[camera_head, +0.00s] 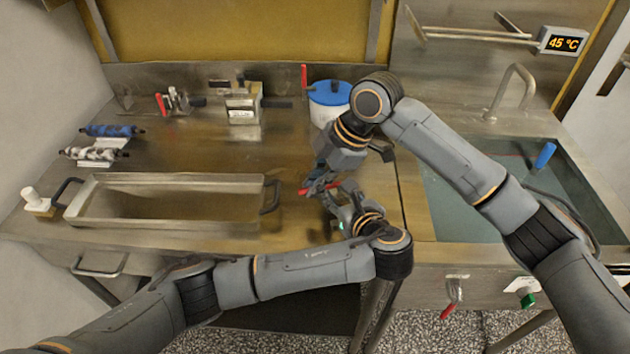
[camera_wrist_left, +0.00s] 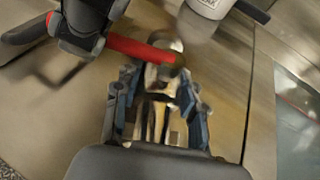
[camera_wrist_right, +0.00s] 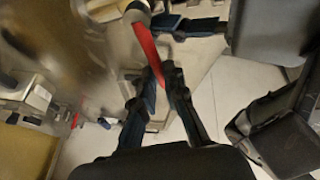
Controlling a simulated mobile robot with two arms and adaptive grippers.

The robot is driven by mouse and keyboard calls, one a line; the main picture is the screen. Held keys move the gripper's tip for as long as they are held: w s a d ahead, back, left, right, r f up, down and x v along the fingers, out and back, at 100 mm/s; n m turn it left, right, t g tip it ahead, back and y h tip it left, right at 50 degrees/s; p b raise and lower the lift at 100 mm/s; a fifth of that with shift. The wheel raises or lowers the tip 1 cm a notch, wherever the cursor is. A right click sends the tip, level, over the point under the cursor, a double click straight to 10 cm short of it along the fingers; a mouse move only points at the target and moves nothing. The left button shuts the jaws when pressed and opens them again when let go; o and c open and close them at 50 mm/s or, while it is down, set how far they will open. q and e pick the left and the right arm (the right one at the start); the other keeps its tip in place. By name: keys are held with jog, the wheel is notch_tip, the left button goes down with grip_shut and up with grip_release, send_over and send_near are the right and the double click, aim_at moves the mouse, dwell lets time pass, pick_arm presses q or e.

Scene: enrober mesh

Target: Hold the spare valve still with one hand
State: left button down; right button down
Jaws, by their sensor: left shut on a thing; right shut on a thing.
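The spare valve has a red lever (camera_head: 307,190) and a metal body, and sits low over the right part of the worktop, mostly hidden by my grippers. In the left wrist view the red lever (camera_wrist_left: 140,48) points left from the body. My left gripper (camera_wrist_left: 160,88) is shut on the valve's body. My right gripper (camera_wrist_right: 156,82) is shut on the red lever (camera_wrist_right: 147,52), which runs between its fingers. In the head view my left gripper (camera_head: 331,193) comes from below and my right gripper (camera_head: 322,174) from above, very close together.
A blue-lidded white tub (camera_head: 330,94) stands just behind the grippers. A long steel tray (camera_head: 168,181) lies to the left. Rollers (camera_head: 95,153), a metal block (camera_head: 243,104) and a red-handled fitting (camera_head: 173,102) sit farther back. A sink (camera_head: 470,205) is at the right.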

jog(key=shift+s+d+n+g, duration=0.2)
jog(key=shift+s+n+g, duration=0.15)
jog(key=shift+n, duration=0.4)
jog(key=shift+s+d+n+g, duration=0.25)
jog(key=shift+n+g, duration=0.1)
jog(key=shift+n, duration=0.4)
jog(key=c, duration=1.4)
grip_release()
jog(key=shift+r, duration=0.15)
jog(key=v, duration=1.2)
jog(key=shift+a, duration=0.1)
